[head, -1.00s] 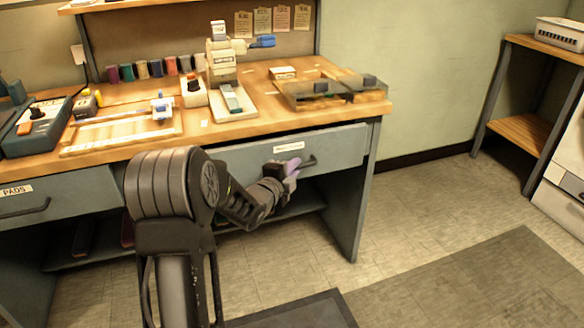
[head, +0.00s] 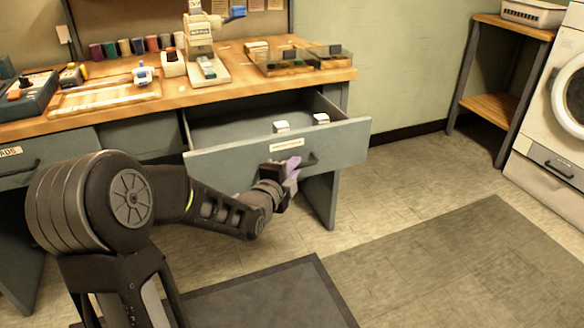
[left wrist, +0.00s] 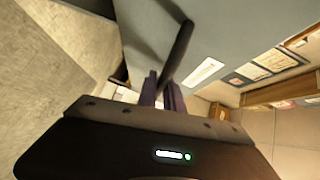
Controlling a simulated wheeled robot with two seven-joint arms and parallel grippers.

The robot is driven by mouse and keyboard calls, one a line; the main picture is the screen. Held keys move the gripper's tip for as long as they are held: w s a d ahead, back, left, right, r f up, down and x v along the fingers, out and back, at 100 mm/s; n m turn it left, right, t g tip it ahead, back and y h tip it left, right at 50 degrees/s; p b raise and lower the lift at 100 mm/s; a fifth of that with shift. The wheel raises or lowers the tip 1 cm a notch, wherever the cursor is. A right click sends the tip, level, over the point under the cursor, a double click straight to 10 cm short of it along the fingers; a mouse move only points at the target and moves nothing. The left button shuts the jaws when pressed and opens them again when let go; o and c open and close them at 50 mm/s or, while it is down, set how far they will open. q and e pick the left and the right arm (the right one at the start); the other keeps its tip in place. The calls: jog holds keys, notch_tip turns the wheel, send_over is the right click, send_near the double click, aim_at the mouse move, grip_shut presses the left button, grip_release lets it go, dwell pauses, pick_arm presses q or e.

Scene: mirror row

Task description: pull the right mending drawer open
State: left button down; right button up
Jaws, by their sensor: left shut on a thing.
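The right mending drawer (head: 232,163) is a grey drawer under the wooden workbench, and it stands pulled out with its inside showing. Two small white-topped items (head: 281,127) (head: 321,119) sit inside it. Its dark bar handle (head: 310,160) is on the front, beside a white label. My left gripper (head: 291,167) is at the handle, its purple fingers shut on it. In the left wrist view the handle (left wrist: 179,48) runs down between the fingers (left wrist: 160,92), with the drawer front behind. My right gripper is not in view.
The workbench top (head: 110,108) holds a sewing machine (head: 202,50), thread spools and a clear divided tray (head: 300,62). Another closed drawer (head: 30,165) is at left. A dark mat (head: 260,297) lies on the floor. A shelf stand (head: 490,105) and a washer (head: 560,110) stand at right.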

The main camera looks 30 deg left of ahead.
pick_arm(q)
jog(key=shift+s+d, duration=0.1)
jog(key=shift+d, duration=0.05)
jog(key=c, duration=1.5)
grip_release()
jog(key=shift+s, duration=0.1)
jog(key=p+v, duration=0.1)
jog(key=v, duration=0.6)
jog(key=shift+s+p, duration=0.3)
